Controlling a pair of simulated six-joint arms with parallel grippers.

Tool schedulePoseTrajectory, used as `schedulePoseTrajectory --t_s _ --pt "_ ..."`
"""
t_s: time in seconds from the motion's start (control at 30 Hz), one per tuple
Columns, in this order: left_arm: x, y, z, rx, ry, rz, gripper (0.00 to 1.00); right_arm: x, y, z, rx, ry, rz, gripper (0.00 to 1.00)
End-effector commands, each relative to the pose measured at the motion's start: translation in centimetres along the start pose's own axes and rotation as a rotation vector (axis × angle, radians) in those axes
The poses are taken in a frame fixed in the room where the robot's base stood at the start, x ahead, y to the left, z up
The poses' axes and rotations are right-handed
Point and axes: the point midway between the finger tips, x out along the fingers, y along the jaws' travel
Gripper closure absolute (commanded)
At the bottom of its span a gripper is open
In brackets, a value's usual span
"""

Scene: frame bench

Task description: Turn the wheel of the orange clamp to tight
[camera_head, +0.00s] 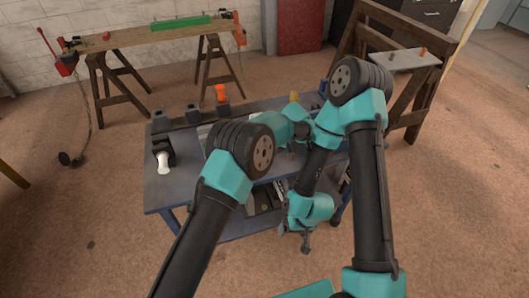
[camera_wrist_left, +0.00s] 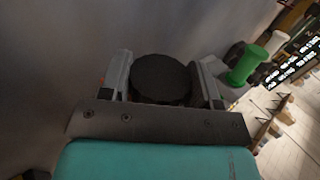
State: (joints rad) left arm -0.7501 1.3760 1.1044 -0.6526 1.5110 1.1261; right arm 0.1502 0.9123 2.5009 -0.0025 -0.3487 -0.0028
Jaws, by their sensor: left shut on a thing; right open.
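A round black wheel (camera_wrist_left: 161,79) sits between the two fingers of my left gripper (camera_wrist_left: 165,82) in the left wrist view, with a finger close on each side. A small orange-red patch shows beside the left finger; the clamp body behind the wheel is hidden. In the head view my left arm reaches across the bench and its fingers are hidden behind the arms. An upright orange part (camera_head: 221,93) on a dark base stands at the bench's back edge; I cannot tell whether it belongs to the held wheel. My right gripper (camera_head: 306,243) hangs open and empty by the bench's front edge.
The blue-grey bench (camera_head: 160,195) has a dark fixture with a white handle (camera_head: 163,162) at its left and a yellow piece (camera_head: 294,97) at the back. A wooden trestle table (camera_head: 150,36) stands behind. The left front of the bench top is clear.

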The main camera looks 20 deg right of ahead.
Motion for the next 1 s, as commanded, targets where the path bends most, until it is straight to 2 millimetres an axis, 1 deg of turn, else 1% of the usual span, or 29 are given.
schedulePoseTrajectory --t_s 0.2,0.53,0.57,0.6,0.8,1.0 --pt "-0.06 0.0 0.0 0.0 0.001 -0.04 0.67 0.0 0.0 0.0 0.0 0.0 0.0 0.18" --pt "-0.07 -0.02 0.0 0.0 0.001 -0.042 0.67 0.0 0.0 0.0 0.0 0.0 0.0 0.18" --pt "-0.06 -0.02 0.0 0.0 0.001 -0.042 0.41 0.0 0.0 0.0 0.0 0.0 0.0 0.18" --pt "-0.06 -0.01 0.0 0.0 0.001 -0.042 0.37 0.0 0.0 0.0 0.0 0.0 0.0 0.18" --pt "-0.03 0.0 0.0 0.0 0.0 -0.042 0.18 0.0 0.0 0.0 0.0 0.0 0.0 0.18" --pt "-0.01 0.0 0.0 0.0 0.0 -0.042 0.18 0.0 0.0 0.0 0.0 0.0 0.0 0.18"
